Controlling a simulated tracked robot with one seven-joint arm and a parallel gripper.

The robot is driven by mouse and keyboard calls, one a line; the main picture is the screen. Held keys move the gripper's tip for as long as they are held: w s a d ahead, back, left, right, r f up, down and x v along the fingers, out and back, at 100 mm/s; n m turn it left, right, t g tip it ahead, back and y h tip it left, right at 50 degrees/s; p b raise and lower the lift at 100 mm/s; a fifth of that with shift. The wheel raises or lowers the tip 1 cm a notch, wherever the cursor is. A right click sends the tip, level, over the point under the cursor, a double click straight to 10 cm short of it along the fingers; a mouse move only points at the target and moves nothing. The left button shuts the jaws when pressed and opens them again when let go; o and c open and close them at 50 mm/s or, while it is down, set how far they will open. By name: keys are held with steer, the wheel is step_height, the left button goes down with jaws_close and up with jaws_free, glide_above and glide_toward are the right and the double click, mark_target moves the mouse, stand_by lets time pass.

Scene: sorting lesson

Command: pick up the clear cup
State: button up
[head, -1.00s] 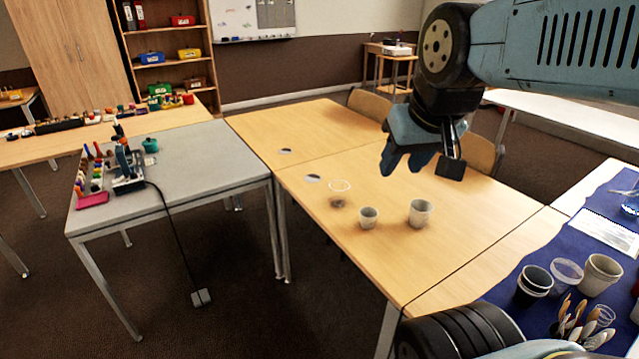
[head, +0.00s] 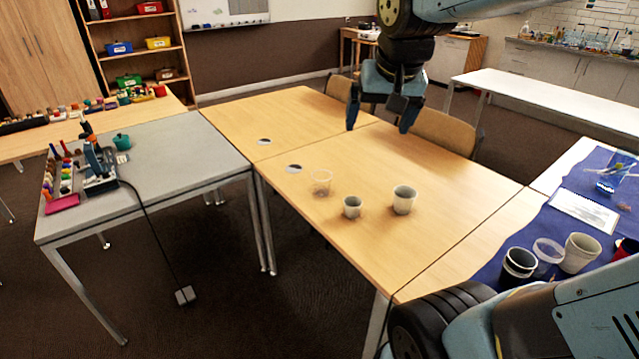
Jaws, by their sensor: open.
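The clear cup (head: 321,182) is a see-through plastic cup standing on the wooden table (head: 420,165), near its left edge. A small grey-white cup (head: 352,207) stands just right of it and nearer to me. A larger grey-white cup (head: 404,199) stands further right. My gripper (head: 380,126) points down above the far part of the table, its jaws apart and empty. In the picture it is up and to the right of the clear cup, well apart from it.
Another clear cup (head: 548,251) stands at right on the blue cloth (head: 492,272), between a dark cup (head: 517,263) and a beige cup (head: 580,252). A chair (head: 445,132) is behind the table. A grey table (head: 190,148) with tools stands at left.

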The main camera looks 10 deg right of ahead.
steer(key=shift+o, duration=0.3)
steer(key=w+f+m+g, duration=0.1)
steer(key=w+f+m, duration=0.1)
steer(key=w, duration=0.9)
steer(key=shift+w+a+f+m+h, duration=0.2)
steer(key=shift+m+h, duration=0.1)
steer(key=shift+m, duration=0.2)
steer(key=m+g+h, duration=0.2)
steer(key=m+h, duration=0.1)
steer(key=m, duration=0.4)
glide_above(320, 171)
steer(key=s+a, duration=0.3)
steer(key=s, duration=0.2)
steer(key=f, duration=2.8)
steer(key=shift+w+d+f, duration=0.1)
steer(key=shift+d+f, duration=0.05)
steer(key=shift+d, duration=0.1)
steer(key=shift+w+x, duration=0.15)
steer(key=shift+x, duration=1.15)
steer(key=shift+w+x, duration=0.15)
steer(key=shift+x, duration=1.15)
steer(key=shift+c, duration=0.4)
steer(key=c, duration=1.2)
steer(key=shift+c, duration=0.2)
